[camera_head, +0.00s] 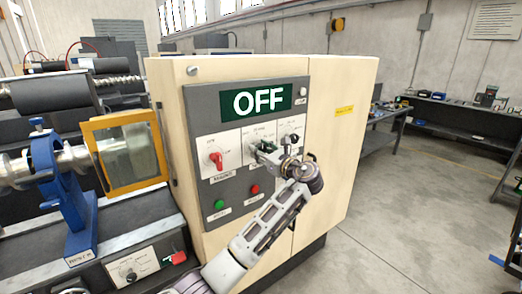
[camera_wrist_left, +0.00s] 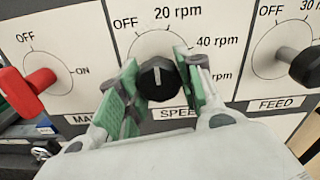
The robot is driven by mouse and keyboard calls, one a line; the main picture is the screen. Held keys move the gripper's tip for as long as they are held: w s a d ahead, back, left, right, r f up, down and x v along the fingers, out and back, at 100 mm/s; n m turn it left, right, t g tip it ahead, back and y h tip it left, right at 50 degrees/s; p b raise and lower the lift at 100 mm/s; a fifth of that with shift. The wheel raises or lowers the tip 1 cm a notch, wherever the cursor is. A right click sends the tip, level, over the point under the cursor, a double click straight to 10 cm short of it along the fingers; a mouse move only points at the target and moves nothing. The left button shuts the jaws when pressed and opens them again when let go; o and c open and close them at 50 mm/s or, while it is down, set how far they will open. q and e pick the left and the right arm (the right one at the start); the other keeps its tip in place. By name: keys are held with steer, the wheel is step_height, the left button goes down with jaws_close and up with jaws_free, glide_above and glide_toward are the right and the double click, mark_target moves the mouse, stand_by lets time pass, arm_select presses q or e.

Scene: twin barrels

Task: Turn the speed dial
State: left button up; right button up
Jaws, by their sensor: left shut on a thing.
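The speed dial (camera_wrist_left: 157,82) is a round black knob in the middle of the wrist view. A white line on it points roughly up, and OFF, 20 rpm and 40 rpm are printed around it. My left gripper (camera_wrist_left: 155,72) has its green-padded fingers on either side of the dial, shut on it. In the head view my left gripper (camera_head: 265,150) is at the middle of the control panel (camera_head: 200,118) and covers most of the dial. The green display (camera_head: 250,100) reads OFF. My right gripper is not in view.
A red main switch (camera_wrist_left: 28,92) sits left of the dial, and a black feed dial (camera_wrist_left: 307,66) sits right. Below are a green button (camera_head: 219,204) and a red button (camera_head: 254,190). A lathe with a yellow-framed guard (camera_head: 91,152) stands left. Open floor lies right.

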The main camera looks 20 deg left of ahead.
arm_select(q)
steer(key=n+b, duration=0.1)
steer(key=n, duration=0.5)
steer(key=shift+w, duration=0.1)
stand_by(0.5)
steer(key=o, duration=1)
steer(key=shift+o, duration=0.2)
steer(key=shift+d, duration=0.15)
steer(key=v, duration=1.2)
steer(key=shift+n, duration=0.3)
